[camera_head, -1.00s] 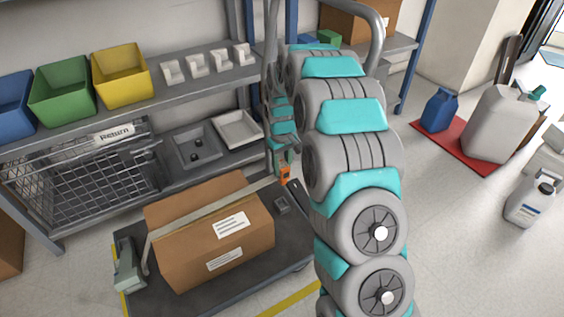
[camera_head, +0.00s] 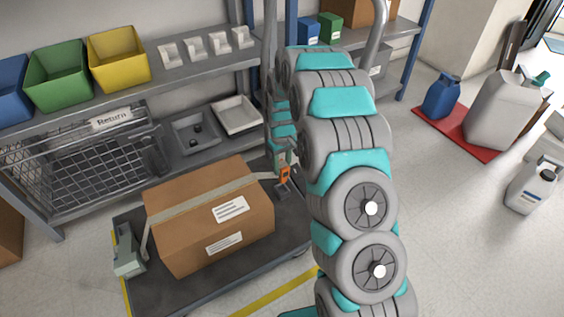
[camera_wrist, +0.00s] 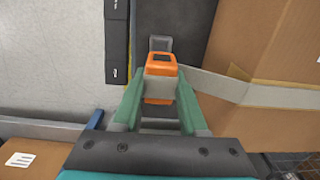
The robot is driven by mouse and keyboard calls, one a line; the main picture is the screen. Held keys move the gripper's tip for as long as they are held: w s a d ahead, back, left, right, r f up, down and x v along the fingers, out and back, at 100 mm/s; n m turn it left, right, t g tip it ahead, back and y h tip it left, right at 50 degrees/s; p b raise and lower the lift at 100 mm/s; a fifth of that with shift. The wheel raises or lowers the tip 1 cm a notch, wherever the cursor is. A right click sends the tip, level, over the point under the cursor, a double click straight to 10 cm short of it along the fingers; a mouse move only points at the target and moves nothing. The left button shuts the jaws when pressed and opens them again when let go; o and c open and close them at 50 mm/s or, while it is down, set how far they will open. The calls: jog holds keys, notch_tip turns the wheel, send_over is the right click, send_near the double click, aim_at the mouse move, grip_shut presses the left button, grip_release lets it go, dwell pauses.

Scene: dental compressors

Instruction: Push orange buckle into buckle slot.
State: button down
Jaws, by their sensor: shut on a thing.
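The orange buckle (camera_head: 284,177) is held at the end of a beige strap (camera_head: 190,206) that runs across the cardboard box. In the wrist view the buckle (camera_wrist: 161,66) sits between the green fingers of my gripper (camera_wrist: 160,88), which is shut on it. My gripper (camera_head: 283,164) points down beside the right end of the box. The grey buckle slot (camera_wrist: 160,43) shows just beyond the buckle's front end, on the dark platform. The buckle is at or very close to the slot; I cannot tell whether any of it is inside.
The cardboard box (camera_head: 190,238) stands on a dark cart platform (camera_head: 205,278) left of my gripper. A grey-green fitting (camera_head: 127,256) holds the strap's left side. A shelf with trays (camera_head: 195,135) and coloured bins stands behind.

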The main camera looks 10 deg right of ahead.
jog(key=shift+f+b, duration=0.55)
jog(key=shift+f, duration=2.95)
jog(key=shift+c, duration=1.8)
grip_release()
notch_tip(320, 180, up, 7)
jog(key=shift+r, duration=0.45)
